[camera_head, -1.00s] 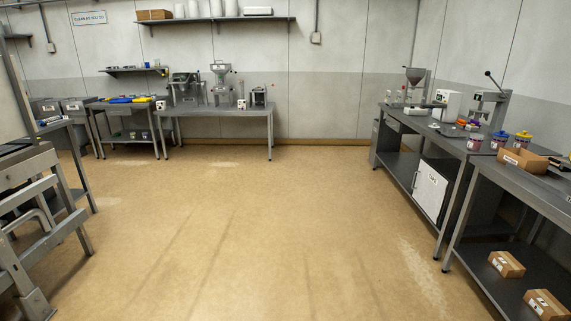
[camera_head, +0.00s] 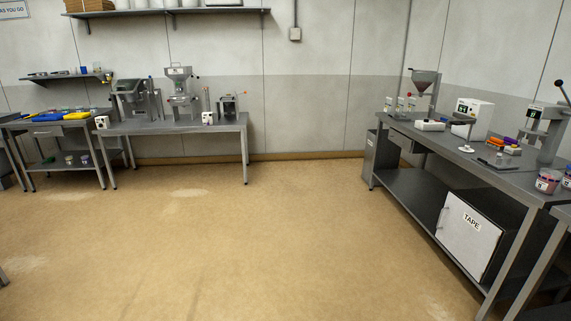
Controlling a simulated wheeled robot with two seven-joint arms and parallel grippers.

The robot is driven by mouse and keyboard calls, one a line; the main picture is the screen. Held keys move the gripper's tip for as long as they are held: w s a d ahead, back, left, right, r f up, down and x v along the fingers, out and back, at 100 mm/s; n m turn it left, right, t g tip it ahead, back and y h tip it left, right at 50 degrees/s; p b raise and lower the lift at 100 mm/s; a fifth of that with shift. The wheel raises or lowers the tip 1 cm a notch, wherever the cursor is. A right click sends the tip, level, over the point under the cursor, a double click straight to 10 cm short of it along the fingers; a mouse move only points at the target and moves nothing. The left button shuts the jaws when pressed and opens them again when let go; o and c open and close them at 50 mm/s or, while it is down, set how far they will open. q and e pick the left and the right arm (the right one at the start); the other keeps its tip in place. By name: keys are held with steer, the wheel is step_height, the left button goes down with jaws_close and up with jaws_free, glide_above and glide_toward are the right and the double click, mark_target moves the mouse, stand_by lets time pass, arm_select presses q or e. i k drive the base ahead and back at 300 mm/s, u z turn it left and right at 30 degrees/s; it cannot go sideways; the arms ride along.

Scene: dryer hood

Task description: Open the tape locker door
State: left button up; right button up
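The tape locker (camera_head: 487,218) stands on the lower shelf of the right-hand bench. Its white door (camera_head: 467,236) carries a "TAPE" label and looks shut. A small handle (camera_head: 441,218) sits at the door's left edge. The locker's dark side shows behind the door. Neither of my grippers shows in the head view.
The right bench (camera_head: 420,150) holds a funnel machine (camera_head: 424,88), a white box device (camera_head: 472,118) and a lever press (camera_head: 546,130). A grey bin (camera_head: 381,155) stands at its far end. A back-wall bench (camera_head: 175,127) is at left. The floor (camera_head: 250,235) between is clear.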

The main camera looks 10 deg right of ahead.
mark_target(472, 238)
steer(key=z, duration=0.3)
steer(key=i, duration=2.1)
steer(key=z, duration=1.55)
steer(key=i, duration=1.55)
steer(key=z, duration=1.3)
steer(key=i, duration=0.55)
steer(key=z, duration=0.05)
